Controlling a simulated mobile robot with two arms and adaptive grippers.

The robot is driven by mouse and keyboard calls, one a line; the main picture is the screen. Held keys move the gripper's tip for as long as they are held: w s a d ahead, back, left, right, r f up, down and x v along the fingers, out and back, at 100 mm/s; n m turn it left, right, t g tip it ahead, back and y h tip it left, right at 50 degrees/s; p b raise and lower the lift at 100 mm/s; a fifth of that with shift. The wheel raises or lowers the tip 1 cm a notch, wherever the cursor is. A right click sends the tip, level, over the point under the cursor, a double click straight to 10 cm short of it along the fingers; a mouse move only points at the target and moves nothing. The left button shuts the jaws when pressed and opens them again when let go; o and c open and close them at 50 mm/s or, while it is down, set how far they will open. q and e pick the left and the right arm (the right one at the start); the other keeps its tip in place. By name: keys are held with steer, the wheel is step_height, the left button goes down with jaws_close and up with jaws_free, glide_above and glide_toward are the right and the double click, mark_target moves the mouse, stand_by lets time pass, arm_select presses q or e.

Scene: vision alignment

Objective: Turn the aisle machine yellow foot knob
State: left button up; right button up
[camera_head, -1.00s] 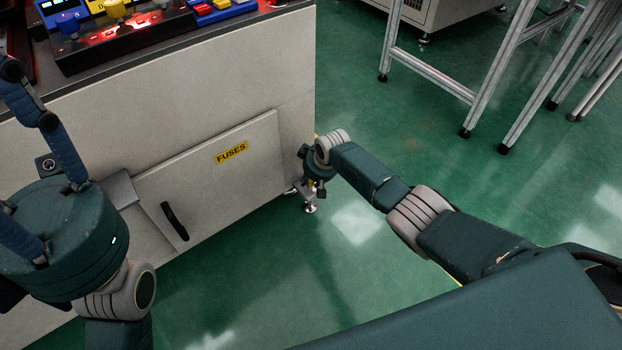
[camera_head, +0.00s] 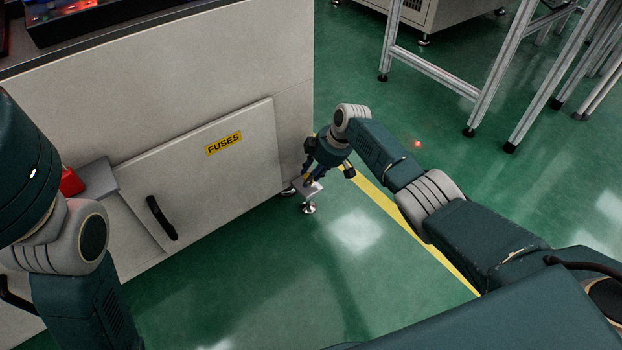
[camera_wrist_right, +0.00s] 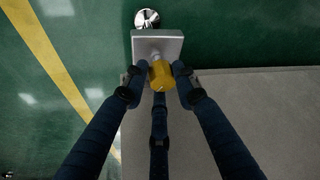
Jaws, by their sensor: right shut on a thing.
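The yellow foot knob (camera_wrist_right: 162,76) shows in the right wrist view, in front of a grey metal foot bracket (camera_wrist_right: 157,42) with a round silver foot (camera_wrist_right: 147,18). My right gripper (camera_wrist_right: 161,80) has its dark blue fingers closed around the knob. In the head view, my right gripper (camera_head: 310,170) is low at the near right corner of the machine (camera_head: 200,75), above the bracket (camera_head: 308,189); the knob is mostly hidden there by the fingers. My left arm is at the left edge, with its gripper fingers out of frame.
The machine's front has a door labelled FUSES (camera_head: 223,144) with a black handle (camera_head: 161,218). A red part (camera_head: 71,181) sits by a grey ledge at left. A yellow floor line (camera_head: 410,230) crosses the clear green floor. A metal frame (camera_head: 435,70) stands at back right.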

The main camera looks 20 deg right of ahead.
steer(key=shift+s+a+f, duration=0.15)
steer(key=shift+s+a, duration=0.1)
steer(key=shift+a, duration=0.1)
steer(key=o, duration=1.1)
steer(key=shift+w+d, duration=0.1)
steer(key=shift+d+r, duration=0.3)
steer(key=shift+r, duration=0.3)
steer(key=v, duration=1)
steer(key=shift+r, duration=0.4)
